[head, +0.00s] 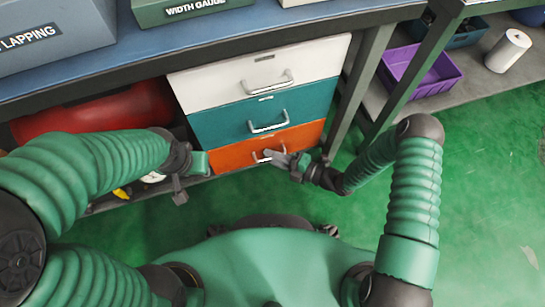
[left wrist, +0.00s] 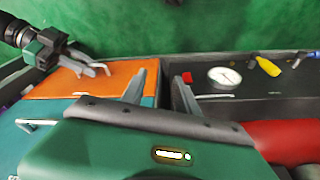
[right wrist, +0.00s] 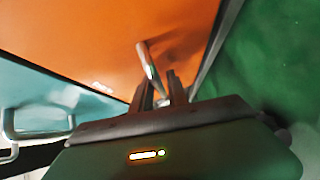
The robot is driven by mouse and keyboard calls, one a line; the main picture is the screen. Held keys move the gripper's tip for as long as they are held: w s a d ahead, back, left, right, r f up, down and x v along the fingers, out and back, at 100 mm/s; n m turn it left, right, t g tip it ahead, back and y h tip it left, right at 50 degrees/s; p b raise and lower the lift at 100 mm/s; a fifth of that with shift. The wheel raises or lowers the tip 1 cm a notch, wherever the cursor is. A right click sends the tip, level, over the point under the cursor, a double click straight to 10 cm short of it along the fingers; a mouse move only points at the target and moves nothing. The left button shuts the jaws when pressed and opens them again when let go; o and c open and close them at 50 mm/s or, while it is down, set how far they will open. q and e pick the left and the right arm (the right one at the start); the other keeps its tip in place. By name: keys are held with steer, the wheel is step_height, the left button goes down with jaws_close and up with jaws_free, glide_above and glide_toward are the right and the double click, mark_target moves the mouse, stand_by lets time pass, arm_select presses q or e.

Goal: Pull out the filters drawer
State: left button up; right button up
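A three-drawer unit stands under the bench: a white drawer (head: 225,80) on top, a teal drawer (head: 215,127) in the middle, an orange drawer (head: 232,158) at the bottom. All look pushed in. Their labels are too small to read, so I cannot tell which says filters. My right gripper (head: 276,157) is at the orange drawer's handle (right wrist: 148,62); the bar runs down to the narrow gap between its fingers. Whether they grip it is unclear. My left gripper (left wrist: 161,82) is open and empty, left of the orange drawer's front.
A red object (head: 95,112) lies on the shelf left of the drawers. A dial gauge (left wrist: 224,78) and a yellow-handled tool (left wrist: 268,66) are on the shelf's edge. A purple bin (head: 425,75) stands at right. The green floor before the drawers is partly covered by my body.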

steer(key=c, duration=0.4)
jaws_close()
steer(key=shift+f, duration=0.1)
stand_by(0.8)
